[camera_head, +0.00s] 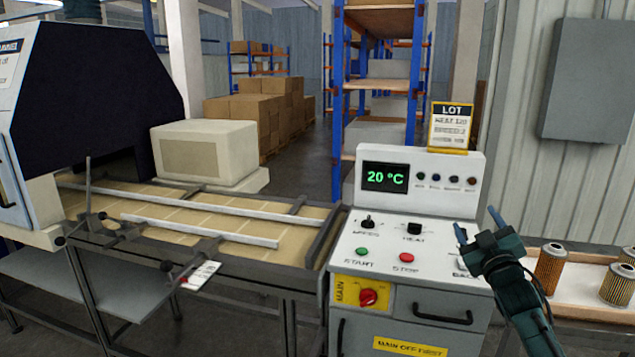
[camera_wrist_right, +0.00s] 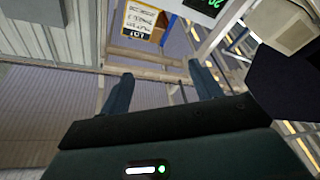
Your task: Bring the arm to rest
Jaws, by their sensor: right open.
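My right gripper (camera_head: 478,224) is in front of the right side of the white control panel (camera_head: 381,246). Its two fingers are apart with nothing between them, and it covers part of the panel's lower right control. In the right wrist view the fingers (camera_wrist_right: 160,92) also stand apart and empty. The panel display (camera_head: 386,177) reads 20 °C in green. Below it are two black knobs, a green START button (camera_head: 362,251) and a red STOP button (camera_head: 407,257). A red MAIN switch (camera_head: 368,297) sits on a yellow plate. My left gripper is not in view.
Filter cartridges (camera_head: 549,270) stand on a tray at the right, beside my right arm. A conveyor (camera_head: 200,222) with metal rails runs at the left to a dark-hooded machine (camera_head: 95,85). A yellow LOT card (camera_head: 451,126) stands on the panel. Shelves and boxes are far behind.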

